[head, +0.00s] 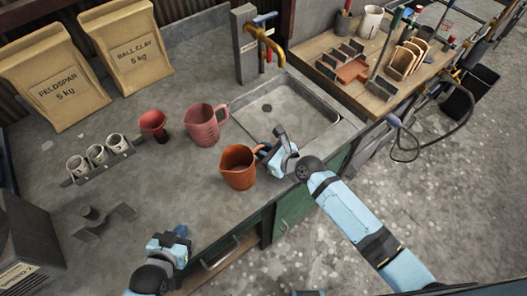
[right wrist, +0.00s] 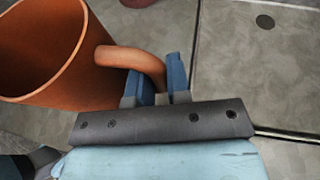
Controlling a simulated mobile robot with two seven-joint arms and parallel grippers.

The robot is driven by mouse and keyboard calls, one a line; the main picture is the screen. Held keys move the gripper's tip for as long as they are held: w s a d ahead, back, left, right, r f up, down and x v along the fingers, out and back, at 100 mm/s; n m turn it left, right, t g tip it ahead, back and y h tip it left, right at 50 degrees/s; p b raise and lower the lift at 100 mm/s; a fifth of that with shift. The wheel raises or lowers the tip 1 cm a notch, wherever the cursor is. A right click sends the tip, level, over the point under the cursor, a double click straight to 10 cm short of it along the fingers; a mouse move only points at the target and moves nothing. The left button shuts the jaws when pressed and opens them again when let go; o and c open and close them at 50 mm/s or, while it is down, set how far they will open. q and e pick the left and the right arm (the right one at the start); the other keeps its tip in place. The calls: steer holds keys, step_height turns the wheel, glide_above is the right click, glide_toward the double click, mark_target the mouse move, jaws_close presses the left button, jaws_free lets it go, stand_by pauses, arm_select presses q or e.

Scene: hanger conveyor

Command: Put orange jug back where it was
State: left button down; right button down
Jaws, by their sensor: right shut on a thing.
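The orange jug (head: 239,170) is upright near the counter's front edge, left of the sink. I cannot tell whether its base touches the counter. My right gripper (head: 264,153) is at the jug's handle, on the side toward the sink. In the right wrist view the jug (right wrist: 45,60) fills the upper left, and the blue fingers of the right gripper (right wrist: 163,78) stand on both sides of its handle (right wrist: 135,58). My left gripper (head: 178,236) is over the front left of the counter, away from the jug. Its fingers are too small to judge.
A pink-red jug (head: 203,126) stands just behind the orange one, beside a red funnel-like cup (head: 154,124). A rack of small cups (head: 100,158) is to the left. The sink (head: 285,105) lies right. Feldspar (head: 55,80) and ball clay (head: 128,45) bags stand behind.

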arm_select(q)
steer(key=shift+r, duration=0.2)
arm_select(e)
steer(key=shift+r, duration=0.1)
arm_select(q)
steer(key=shift+d, duration=0.1)
arm_select(e)
steer(key=c, duration=1.1)
jaws_free()
steer(key=shift+f, duration=0.2)
arm_select(q)
steer(key=shift+f, duration=0.1)
arm_select(e)
steer(key=shift+r, duration=0.1)
